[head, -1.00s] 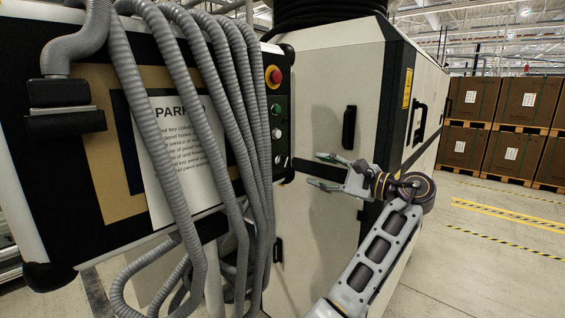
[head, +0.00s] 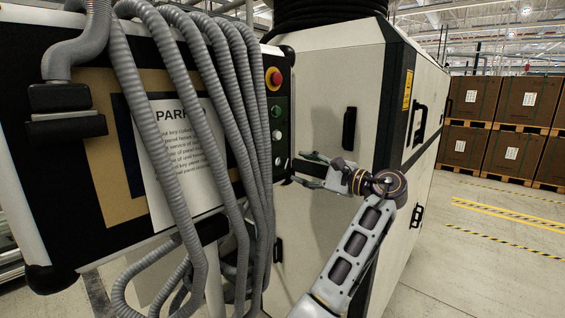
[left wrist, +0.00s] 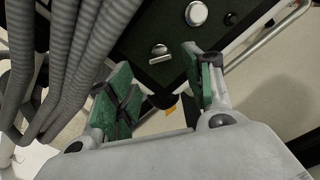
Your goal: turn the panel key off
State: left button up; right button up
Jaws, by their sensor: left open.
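The control panel (head: 284,60) is a dark strip at the right end of the hose-covered board. In the left wrist view its dark green face (left wrist: 140,35) carries a small silver switch with a raised bar (left wrist: 159,53), which looks like the panel key. The key is too small to make out surely in the head view. My left gripper (head: 306,168) is open beside the panel's lower right edge. In the left wrist view its green-padded fingers (left wrist: 163,90) stand apart with nothing between them, below the key in the picture. My right gripper is not in view.
A red stop button (head: 276,77), a green button (head: 277,111) and a white button (head: 278,134) sit above. Grey hoses (head: 245,120) hang just left of the panel. A beige cabinet (head: 330,75) stands behind my gripper. Open floor lies to the right.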

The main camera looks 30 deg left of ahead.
aim_at(287, 164)
pick_arm(q)
jog(key=x, duration=0.3)
jog(key=shift+a+p, duration=0.3)
jog(key=shift+a, duration=0.05)
jog(key=x, duration=0.3)
jog(key=shift+w, duration=0.1)
jog(key=shift+p+x, duration=0.4)
jog(key=shift+x, duration=0.6)
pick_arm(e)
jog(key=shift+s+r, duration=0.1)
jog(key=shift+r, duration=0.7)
pick_arm(q)
jog(key=c, duration=1)
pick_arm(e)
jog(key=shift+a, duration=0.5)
